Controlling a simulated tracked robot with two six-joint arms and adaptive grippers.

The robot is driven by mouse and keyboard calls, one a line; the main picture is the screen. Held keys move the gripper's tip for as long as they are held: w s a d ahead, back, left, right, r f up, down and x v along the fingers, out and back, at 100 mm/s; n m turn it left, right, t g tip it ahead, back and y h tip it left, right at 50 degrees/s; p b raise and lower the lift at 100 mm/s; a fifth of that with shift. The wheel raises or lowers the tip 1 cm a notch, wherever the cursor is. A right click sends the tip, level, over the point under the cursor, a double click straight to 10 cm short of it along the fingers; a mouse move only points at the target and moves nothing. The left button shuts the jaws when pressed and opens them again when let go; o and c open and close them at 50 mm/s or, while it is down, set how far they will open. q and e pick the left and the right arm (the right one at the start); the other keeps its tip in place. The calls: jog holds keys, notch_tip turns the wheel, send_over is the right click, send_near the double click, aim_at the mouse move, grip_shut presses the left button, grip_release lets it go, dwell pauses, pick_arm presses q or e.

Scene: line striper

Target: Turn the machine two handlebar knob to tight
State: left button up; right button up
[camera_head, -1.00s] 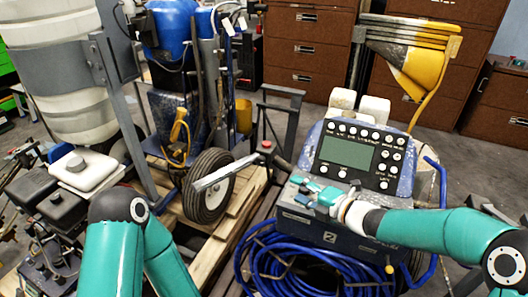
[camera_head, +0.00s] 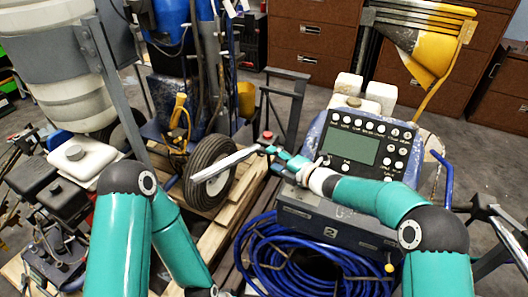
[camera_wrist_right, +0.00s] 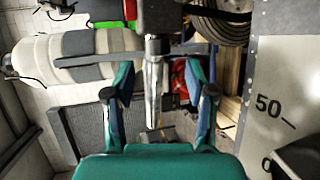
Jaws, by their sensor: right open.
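A machine marked 2 (camera_head: 331,232) stands at centre right with a control panel (camera_head: 352,150) on top. A small red-topped knob (camera_head: 267,135) shows at the end of a grey metal bar (camera_head: 225,163), left of the panel. My right gripper (camera_head: 270,150) is open just below this knob; I cannot tell if it touches it. In the right wrist view its fingers (camera_wrist_right: 161,92) are spread around a grey bar (camera_wrist_right: 153,95), with a red part (camera_wrist_right: 181,80) near the right finger.
A coiled blue hose (camera_head: 315,268) hangs in front of the machine. A black-tyred wheel (camera_head: 212,170) stands on wooden pallets left of the gripper. A yellow hopper (camera_head: 418,60) and brown cabinets (camera_head: 310,30) are behind.

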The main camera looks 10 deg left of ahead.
aim_at(264, 154)
jog(key=shift+p+x, duration=0.5)
jog(key=shift+x, duration=2.25)
jog(key=shift+c, duration=0.2)
jog(key=shift+s, duration=0.1)
grip_shut()
jog(key=y+b, duration=0.1)
jog(key=b, duration=0.4)
jog(key=shift+f+t+b, duration=0.2)
jog(key=shift+t+b, duration=0.1)
jog(key=shift+t, duration=0.1)
